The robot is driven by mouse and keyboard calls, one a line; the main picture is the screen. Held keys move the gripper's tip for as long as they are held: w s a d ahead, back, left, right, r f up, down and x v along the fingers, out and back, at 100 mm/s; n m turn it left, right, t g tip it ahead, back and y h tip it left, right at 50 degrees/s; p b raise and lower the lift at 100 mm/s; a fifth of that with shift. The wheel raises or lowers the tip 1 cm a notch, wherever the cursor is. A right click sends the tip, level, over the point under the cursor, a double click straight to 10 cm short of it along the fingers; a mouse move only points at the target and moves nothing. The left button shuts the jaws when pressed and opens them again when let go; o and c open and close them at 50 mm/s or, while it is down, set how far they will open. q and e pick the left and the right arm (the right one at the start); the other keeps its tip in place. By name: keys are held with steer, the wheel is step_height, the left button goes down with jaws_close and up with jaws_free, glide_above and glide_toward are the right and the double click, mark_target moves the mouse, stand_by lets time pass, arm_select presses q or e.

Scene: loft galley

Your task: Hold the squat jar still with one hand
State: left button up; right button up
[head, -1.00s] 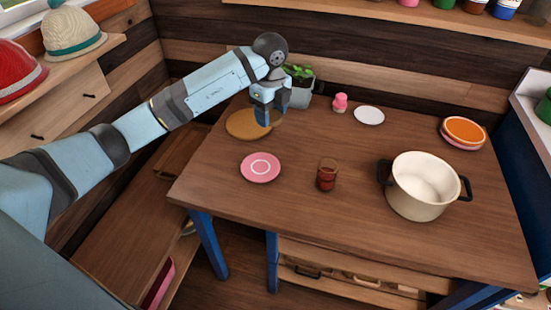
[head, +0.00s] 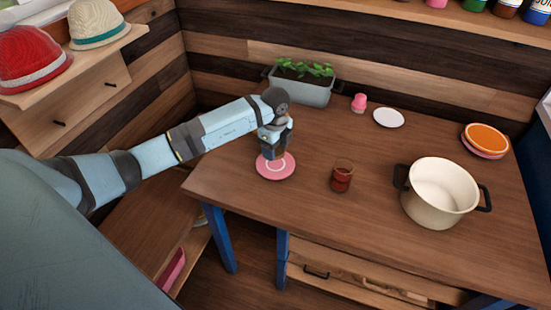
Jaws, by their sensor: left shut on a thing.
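My left gripper (head: 274,138) comes in from the left and is low over the pink plate (head: 275,173) with the white ring. It is shut on a small, dark, squat thing (head: 272,154), which looks like the squat jar. The fingers hide much of it, and I cannot tell whether it touches the plate. My right gripper is not in view.
On the brown table (head: 300,215) stand a glass with dark red contents (head: 342,177), a cream pot (head: 440,193), a planter (head: 302,88), a pink bottle (head: 359,103), a white plate (head: 388,118) and an orange plate (head: 486,138). The table's front middle is clear.

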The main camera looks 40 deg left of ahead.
mark_target(275, 164)
arm_select(q)
steer(key=shift+f, duration=2.3)
steer(key=shift+f, duration=0.15)
steer(key=o, duration=1)
